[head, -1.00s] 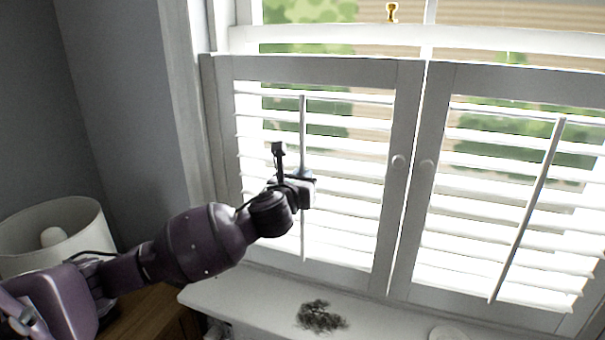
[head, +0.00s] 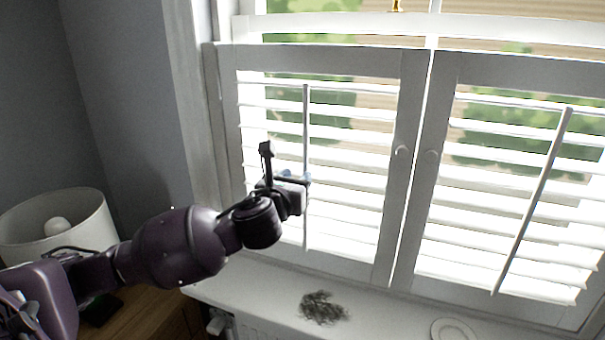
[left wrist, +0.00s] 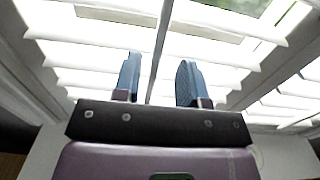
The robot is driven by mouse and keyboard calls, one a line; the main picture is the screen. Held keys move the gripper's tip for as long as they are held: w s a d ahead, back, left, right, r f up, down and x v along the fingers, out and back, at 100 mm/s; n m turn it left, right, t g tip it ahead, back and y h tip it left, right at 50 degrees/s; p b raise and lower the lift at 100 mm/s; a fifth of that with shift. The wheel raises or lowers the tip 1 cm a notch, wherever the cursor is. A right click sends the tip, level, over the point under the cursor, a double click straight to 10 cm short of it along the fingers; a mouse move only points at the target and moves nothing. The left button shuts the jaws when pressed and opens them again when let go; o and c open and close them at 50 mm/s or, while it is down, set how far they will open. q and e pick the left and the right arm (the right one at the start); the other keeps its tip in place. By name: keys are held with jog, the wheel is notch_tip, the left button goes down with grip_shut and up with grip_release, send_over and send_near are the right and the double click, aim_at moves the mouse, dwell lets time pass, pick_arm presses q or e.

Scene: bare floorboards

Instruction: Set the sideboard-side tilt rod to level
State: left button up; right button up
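The sideboard-side tilt rod (head: 306,130) is the thin upright bar on the left shutter panel (head: 405,110), the panel nearer the wooden furniture. The white slats there show bright gaps between them. My left gripper (head: 301,181) is in front of that panel, beside the rod's middle. In the left wrist view its two blue-grey fingers (left wrist: 158,80) are apart, and the rod (left wrist: 161,45) shows between them. I cannot tell whether the rod is within their reach or just beyond. My right gripper is not in view.
The right shutter panel has its own tilt rod (head: 533,200). Small round knobs (head: 402,152) sit on the meeting stiles. A white sill (head: 265,290) with a dark tangled clump (head: 323,308) runs below. A lampshade (head: 85,225) stands at left by a wooden top (head: 150,315).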

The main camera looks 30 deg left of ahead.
pick_arm(q)
jog(key=v, duration=0.4)
jog(key=shift+s, duration=0.3)
dwell(0.4)
